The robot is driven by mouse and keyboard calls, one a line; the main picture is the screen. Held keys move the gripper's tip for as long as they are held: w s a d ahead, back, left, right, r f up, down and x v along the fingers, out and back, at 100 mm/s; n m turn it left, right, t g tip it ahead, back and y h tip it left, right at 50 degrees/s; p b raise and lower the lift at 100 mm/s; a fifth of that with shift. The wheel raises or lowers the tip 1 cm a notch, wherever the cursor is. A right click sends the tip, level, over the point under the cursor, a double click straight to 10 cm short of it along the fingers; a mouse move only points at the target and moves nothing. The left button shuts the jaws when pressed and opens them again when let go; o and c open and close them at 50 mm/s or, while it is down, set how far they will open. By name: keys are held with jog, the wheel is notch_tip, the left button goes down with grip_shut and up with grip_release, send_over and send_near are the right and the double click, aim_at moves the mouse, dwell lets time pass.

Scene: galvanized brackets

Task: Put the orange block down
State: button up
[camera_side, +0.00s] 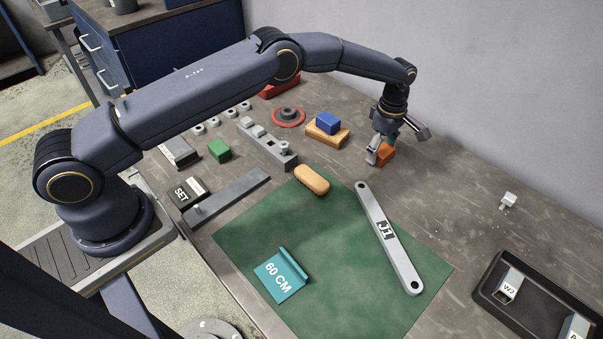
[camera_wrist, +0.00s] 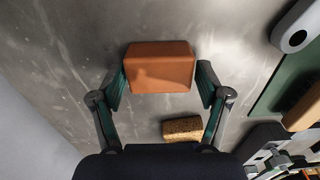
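The orange block (camera_side: 386,153) is under my gripper (camera_side: 391,147) in the side view, at the right of the back part of the table. In the wrist view the orange block (camera_wrist: 160,67) lies between the two finger pads of my gripper (camera_wrist: 161,85), which meet its left and right ends. My gripper is shut on it. The block looks larger than the things on the table behind it, so it seems to be off the surface; the height is hard to tell.
A blue block (camera_side: 328,122) sits on a wooden block (camera_side: 327,137) left of my gripper. A grey link marked J1 (camera_side: 390,242) lies across the green mat (camera_side: 330,265). A small grey part (camera_side: 508,200) and a dark tray (camera_side: 490,287) are to the right.

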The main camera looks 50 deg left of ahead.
jog(key=shift+o, duration=0.5)
notch_tip(320, 180, up, 12)
notch_tip(320, 180, up, 12)
jog(key=m+t, duration=0.1)
jog(key=m, duration=0.3)
send_over(382, 148)
jog(key=s+a, duration=0.4)
jog(key=s, duration=0.1)
jog(key=s+a+r+m+t, duration=0.2)
jog(key=s+a+r+m, duration=0.35)
jog(key=s+r, duration=0.45)
jog(key=s+a+f+m+t, duration=0.1)
jog(key=s+m, duration=0.3)
jog(key=s, duration=0.7)
jog(key=s+a+f+m+t, duration=0.1)
jog(key=s+a+f+m, duration=0.2)
jog(key=s, duration=0.9)
jog(key=shift+a+f+m+t, duration=0.3)
jog(key=shift+a+f+m, duration=0.1)
jog(key=shift+f+m, duration=0.35)
